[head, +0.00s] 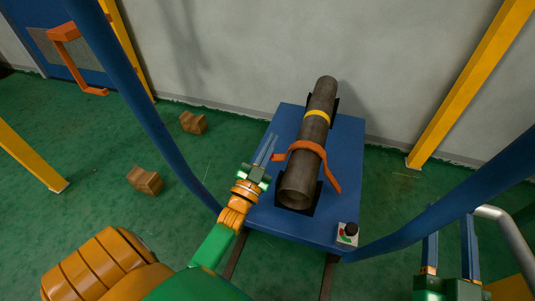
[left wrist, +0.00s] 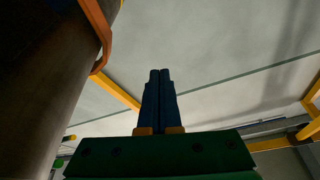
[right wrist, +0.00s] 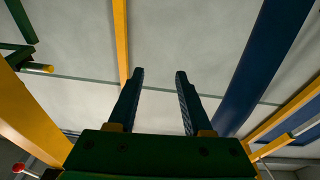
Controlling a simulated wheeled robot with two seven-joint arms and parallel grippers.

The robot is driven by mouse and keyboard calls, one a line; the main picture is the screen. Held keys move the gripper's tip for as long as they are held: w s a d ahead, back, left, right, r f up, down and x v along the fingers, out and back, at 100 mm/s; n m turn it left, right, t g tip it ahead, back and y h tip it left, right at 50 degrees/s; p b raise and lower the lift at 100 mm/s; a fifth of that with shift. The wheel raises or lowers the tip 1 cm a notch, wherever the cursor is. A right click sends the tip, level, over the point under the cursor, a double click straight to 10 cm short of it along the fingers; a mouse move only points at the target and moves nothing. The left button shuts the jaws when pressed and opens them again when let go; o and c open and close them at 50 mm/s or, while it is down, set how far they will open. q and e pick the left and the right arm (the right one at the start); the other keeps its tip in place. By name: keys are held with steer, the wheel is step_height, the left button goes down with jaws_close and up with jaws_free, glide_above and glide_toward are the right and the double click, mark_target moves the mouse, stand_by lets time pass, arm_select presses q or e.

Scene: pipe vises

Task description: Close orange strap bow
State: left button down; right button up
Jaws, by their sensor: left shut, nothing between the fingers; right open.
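A grey-brown pipe (head: 293,188) lies lengthwise on a blue stand (head: 347,135). The orange strap bow (head: 307,146) crosses over the near part of the pipe, one end sticking out left, the other running down the right side. My left gripper (head: 271,139) is just left of the strap's left end, shut and empty; its closed fingers (left wrist: 160,72) also show in the left wrist view, with the strap (left wrist: 101,35) and pipe (left wrist: 40,100) to their left. Whether it touches the strap I cannot tell. My right gripper (head: 450,226) is open and empty, right of the stand.
A yellow band (head: 317,114) crosses the pipe farther back. A control box (head: 347,234) with a dark knob sits at the stand's near right corner. Blue bars rise on both sides. Wooden blocks (head: 145,181) lie on the green floor at left. A yellow post (head: 470,85) stands at right.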

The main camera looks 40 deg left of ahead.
arm_select(q)
steer(key=s+d+r+p, duration=0.5)
steer(key=s+r+p, duration=0.1)
steer(key=s, duration=0.3)
steer(key=shift+s+d, duration=0.25)
steer(key=shift+d, duration=0.05)
arm_select(e)
steer(key=s+d+f+g+h, duration=0.1)
steer(key=s+d+f+g, duration=0.1)
steer(key=s+f+g, duration=0.3)
steer(key=s+d+f+g+h, duration=0.2)
steer(key=s+f+g, duration=0.3)
steer(key=f, duration=0.8)
steer(key=s+d+f+m+g+h, duration=0.1)
steer(key=s+f+g, duration=0.4)
steer(key=f, duration=0.4)
steer(key=shift+d+g, duration=0.4)
steer(key=shift+g, duration=0.5)
